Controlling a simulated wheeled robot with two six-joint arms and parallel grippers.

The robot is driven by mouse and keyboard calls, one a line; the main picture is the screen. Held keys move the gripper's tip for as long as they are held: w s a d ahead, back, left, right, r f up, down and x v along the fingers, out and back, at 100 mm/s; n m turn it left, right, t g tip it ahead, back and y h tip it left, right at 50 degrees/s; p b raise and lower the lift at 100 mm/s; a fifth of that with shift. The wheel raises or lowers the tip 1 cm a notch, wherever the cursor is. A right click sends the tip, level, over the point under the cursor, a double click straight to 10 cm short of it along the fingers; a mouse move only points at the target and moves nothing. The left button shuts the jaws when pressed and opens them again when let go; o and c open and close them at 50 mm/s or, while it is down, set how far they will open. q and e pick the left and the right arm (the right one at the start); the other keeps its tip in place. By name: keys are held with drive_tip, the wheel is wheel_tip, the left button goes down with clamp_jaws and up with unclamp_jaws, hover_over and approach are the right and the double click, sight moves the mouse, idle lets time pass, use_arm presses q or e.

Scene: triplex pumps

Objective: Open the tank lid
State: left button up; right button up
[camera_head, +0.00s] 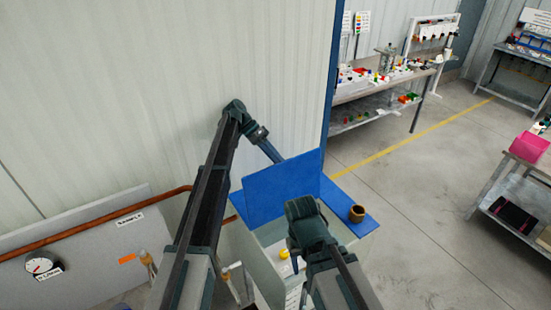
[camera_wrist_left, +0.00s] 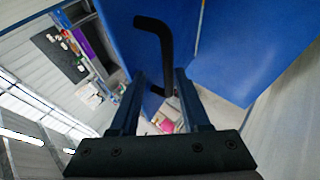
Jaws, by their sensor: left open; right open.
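The tank (camera_head: 262,262) is a pale box at the lower middle of the head view. Its blue lid (camera_head: 275,190) stands steeply raised, and the pale inside shows in front of it. The lid fills much of the left wrist view (camera_wrist_left: 245,50) as blue panels. A black bent handle (camera_wrist_left: 165,45) reaches between the fingers of my open left gripper (camera_wrist_left: 160,80); contact is unclear. In the head view my left gripper (camera_head: 276,156) is at the lid's far side, its tips hidden. My right gripper (camera_head: 304,212) is over the tank opening, its fingers not clearly visible.
A copper pipe (camera_head: 95,225) and a panel with a gauge (camera_head: 39,263) are at the left.

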use_arm(q)
drive_tip(key=s+r, duration=0.1)
drive_tip(key=s, duration=1.5)
drive_tip(key=shift+d+r+p, duration=0.3)
drive_tip(key=shift+d+r, duration=0.05)
drive_tip(key=shift+d, duration=0.05)
